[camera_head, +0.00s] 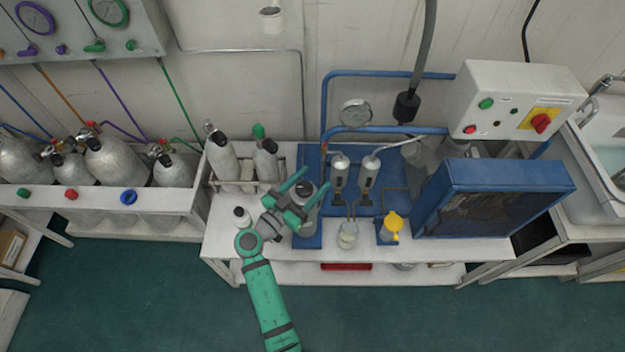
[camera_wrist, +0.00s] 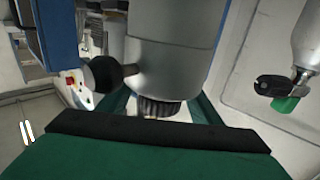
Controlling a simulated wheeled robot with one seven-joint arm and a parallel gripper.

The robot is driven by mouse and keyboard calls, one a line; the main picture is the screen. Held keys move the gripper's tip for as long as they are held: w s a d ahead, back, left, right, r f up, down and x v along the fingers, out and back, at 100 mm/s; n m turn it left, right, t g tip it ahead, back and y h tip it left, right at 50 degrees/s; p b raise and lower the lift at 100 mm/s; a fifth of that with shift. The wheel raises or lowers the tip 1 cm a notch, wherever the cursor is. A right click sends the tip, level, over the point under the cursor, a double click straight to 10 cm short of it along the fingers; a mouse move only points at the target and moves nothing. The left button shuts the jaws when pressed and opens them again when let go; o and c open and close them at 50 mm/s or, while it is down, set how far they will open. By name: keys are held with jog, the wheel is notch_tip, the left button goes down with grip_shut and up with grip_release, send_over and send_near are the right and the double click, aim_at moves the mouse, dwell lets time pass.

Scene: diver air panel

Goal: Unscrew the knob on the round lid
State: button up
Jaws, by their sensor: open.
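My gripper (camera_head: 315,182) is open, with one green finger on each side of the canister's top. In the wrist view the fingers flank the ribbed knob, with gaps visible; contact cannot be told. The palm hides part of the knob's near side.
A round black knob (camera_wrist: 105,73) sticks out beside the canister in the wrist view. Gas cylinders (camera_head: 221,157) stand to the left. Two silver filter units (camera_head: 340,172), a yellow-capped jar (camera_head: 391,226) and a blue box (camera_head: 490,198) are to the right.

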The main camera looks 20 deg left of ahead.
jog(key=shift+w+d, duration=0.15)
jog(key=shift+w, duration=0.1)
jog(key=shift+w, duration=0.1)
jog(key=c, duration=0.8)
jog(key=shift+d, duration=0.1)
jog(key=shift+c, duration=1.4)
